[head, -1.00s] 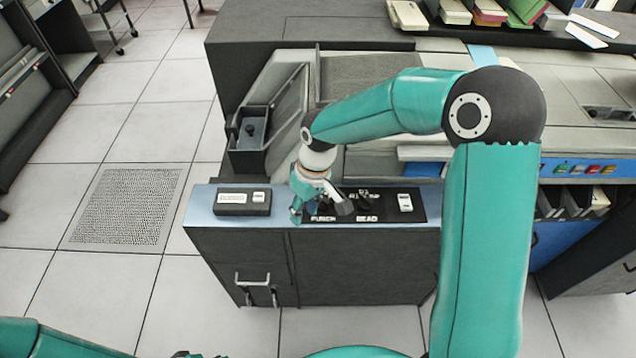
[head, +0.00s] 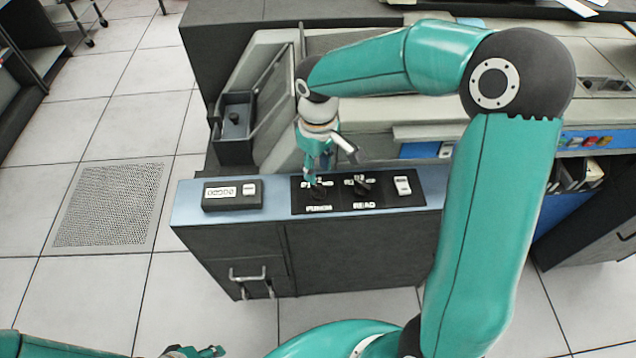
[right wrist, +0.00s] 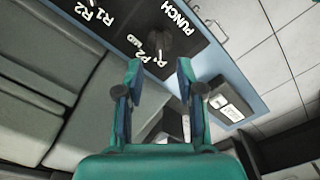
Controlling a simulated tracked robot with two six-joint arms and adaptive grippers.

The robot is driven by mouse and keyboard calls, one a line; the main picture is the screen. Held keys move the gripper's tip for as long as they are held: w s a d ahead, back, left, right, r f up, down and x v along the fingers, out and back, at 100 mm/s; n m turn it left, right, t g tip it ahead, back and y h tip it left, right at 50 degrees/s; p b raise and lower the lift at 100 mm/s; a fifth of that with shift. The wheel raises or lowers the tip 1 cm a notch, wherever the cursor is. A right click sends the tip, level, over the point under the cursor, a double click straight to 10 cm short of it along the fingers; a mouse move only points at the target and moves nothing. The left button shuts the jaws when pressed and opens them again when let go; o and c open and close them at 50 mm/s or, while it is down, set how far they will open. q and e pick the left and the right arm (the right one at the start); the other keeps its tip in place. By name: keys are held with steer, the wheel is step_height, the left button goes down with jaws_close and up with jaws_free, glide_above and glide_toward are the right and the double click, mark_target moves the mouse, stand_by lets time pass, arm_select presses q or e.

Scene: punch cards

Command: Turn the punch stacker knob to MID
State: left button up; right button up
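The punch stacker knob (head: 318,192) is a small dark knob above the word PUNCH on a black panel (head: 335,208). In the right wrist view the knob (right wrist: 181,44) sits between the PUNCH label and the P2 and MID marks; its pointer direction is hard to tell. My right gripper (head: 312,180) points down just above the knob and partly covers its marks. In the right wrist view the two fingers (right wrist: 159,66) are apart with nothing between their tips, and the knob lies just beyond them. My left gripper (head: 195,352) shows only partly at the bottom edge.
The READ knob (head: 362,187) is close to the right of the punch knob, with a white switch (head: 402,185) beyond it. A dark box with a counter (head: 232,195) is to the left. An open-topped bin (head: 235,145) stands behind. Floor is clear at left.

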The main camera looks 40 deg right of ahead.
mark_target(318, 187)
step_height(318, 187, down, 6)
steer(key=shift+f, duration=0.25)
jaws_close()
